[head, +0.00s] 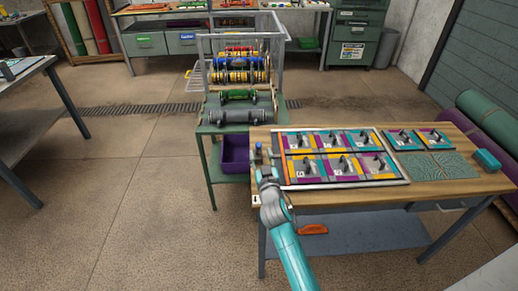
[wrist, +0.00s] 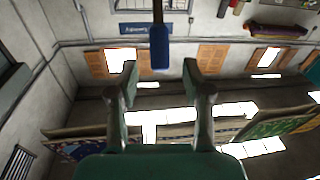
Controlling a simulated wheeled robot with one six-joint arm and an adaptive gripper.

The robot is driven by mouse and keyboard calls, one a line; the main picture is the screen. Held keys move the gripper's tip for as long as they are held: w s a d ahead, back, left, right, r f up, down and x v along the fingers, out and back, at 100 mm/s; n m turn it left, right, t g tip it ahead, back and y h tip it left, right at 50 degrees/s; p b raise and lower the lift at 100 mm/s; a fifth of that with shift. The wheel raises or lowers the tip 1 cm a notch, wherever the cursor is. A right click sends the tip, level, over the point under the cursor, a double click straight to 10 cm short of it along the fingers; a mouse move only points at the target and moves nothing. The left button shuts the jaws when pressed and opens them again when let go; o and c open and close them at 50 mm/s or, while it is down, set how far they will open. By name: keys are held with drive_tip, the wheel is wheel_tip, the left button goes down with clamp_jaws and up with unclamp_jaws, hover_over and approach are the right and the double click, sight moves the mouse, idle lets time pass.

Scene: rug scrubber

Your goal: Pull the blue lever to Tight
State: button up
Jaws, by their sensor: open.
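The blue lever (wrist: 159,48) shows in the wrist view as a blue grip on a dark shaft, at the top middle. In the head view its small blue end (head: 258,147) shows at the left end of the wooden table. My gripper (wrist: 160,76) is open, with a finger on either side of the line to the blue grip and nothing between them. The grip appears just beyond the fingertips; I cannot tell the exact gap. In the head view my gripper (head: 265,172) is at the table's left edge, close to the lever. No Tight mark is readable.
A framed board (head: 348,182) with colourful tiles lies on the wooden table (head: 455,185), right of my gripper. A green stand (head: 212,128) with rollers and spools is behind. A purple bin (head: 234,152) sits on its lower shelf. The floor on the left is clear.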

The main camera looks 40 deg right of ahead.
drive_tip(key=v, duration=0.7)
idle(0.4)
drive_tip(key=s+a+f+n+y, duration=0.2)
drive_tip(key=s+a+f+y, duration=0.15)
drive_tip(key=s+a, duration=0.55)
drive_tip(key=s+a+f+n+y, duration=0.15)
drive_tip(key=s+a+f, duration=0.35)
drive_tip(key=s, duration=0.8)
drive_tip(key=s+a+r+g+y, duration=0.1)
drive_tip(key=s+a+r, duration=0.1)
drive_tip(key=s, duration=0.8)
drive_tip(key=s+a+r+g+y, duration=0.1)
drive_tip(key=s+r, duration=0.3)
drive_tip(key=s, duration=0.6)
drive_tip(key=shift+s+a+r+n+y, duration=0.35)
drive_tip(key=shift+a+y, duration=0.25)
drive_tip(key=shift+a, duration=0.25)
